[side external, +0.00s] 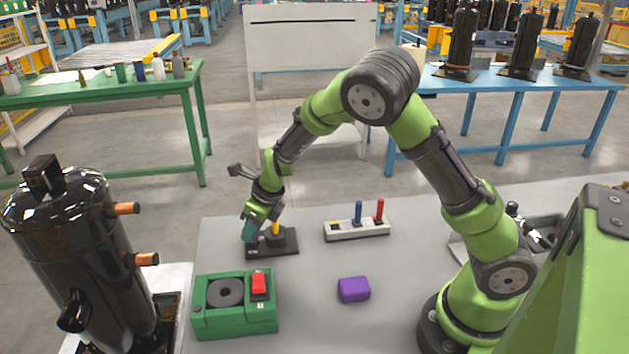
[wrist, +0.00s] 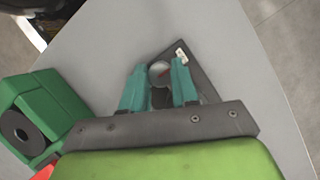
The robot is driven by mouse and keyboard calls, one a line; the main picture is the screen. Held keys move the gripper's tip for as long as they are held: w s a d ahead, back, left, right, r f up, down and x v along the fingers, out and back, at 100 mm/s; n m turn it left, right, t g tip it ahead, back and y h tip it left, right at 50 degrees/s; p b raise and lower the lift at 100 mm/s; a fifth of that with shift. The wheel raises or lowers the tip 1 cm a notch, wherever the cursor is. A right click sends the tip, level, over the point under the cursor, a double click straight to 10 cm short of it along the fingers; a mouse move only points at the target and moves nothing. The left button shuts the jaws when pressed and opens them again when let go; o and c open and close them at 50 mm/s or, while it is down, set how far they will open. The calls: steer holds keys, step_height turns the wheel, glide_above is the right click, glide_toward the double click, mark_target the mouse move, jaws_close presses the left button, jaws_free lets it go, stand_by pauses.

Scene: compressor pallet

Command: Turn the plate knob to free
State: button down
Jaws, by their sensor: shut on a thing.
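The dark plate (side external: 285,246) lies flat on the grey table in the side view. It also shows in the wrist view (wrist: 205,85), with a small white label near one corner. My gripper (wrist: 159,68) is shut on the knob from above. In the side view my gripper (side external: 261,234) is down at the plate, and a small yellow part (side external: 275,228) shows beside the fingers. The knob's lower part is mostly hidden, and I cannot read its setting.
A green box (side external: 235,318) with a black disc and a red button stands in front of the plate. A grey strip with blue and red pegs (side external: 357,231) lies to the right. A purple block (side external: 354,289) lies nearer. A black compressor (side external: 85,255) stands at left.

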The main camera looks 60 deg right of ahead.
steer(key=shift+n, duration=0.4)
steer(key=n+y, duration=0.1)
steer(key=n, duration=0.1)
steer(key=n+g, duration=0.1)
steer(key=n, duration=0.1)
steer(key=shift+d+n+y, duration=0.15)
steer(key=shift+n+y, duration=0.25)
steer(key=n+g, duration=0.1)
steer(key=n, duration=0.1)
steer(key=n+g+y, duration=0.1)
steer(key=n, duration=0.2)
steer(key=shift+w, duration=0.15)
steer(key=c, duration=0.9)
jaws_free()
steer(key=shift+o, duration=0.2)
steer(key=v, duration=1.7)
steer(key=shift+w, duration=0.15)
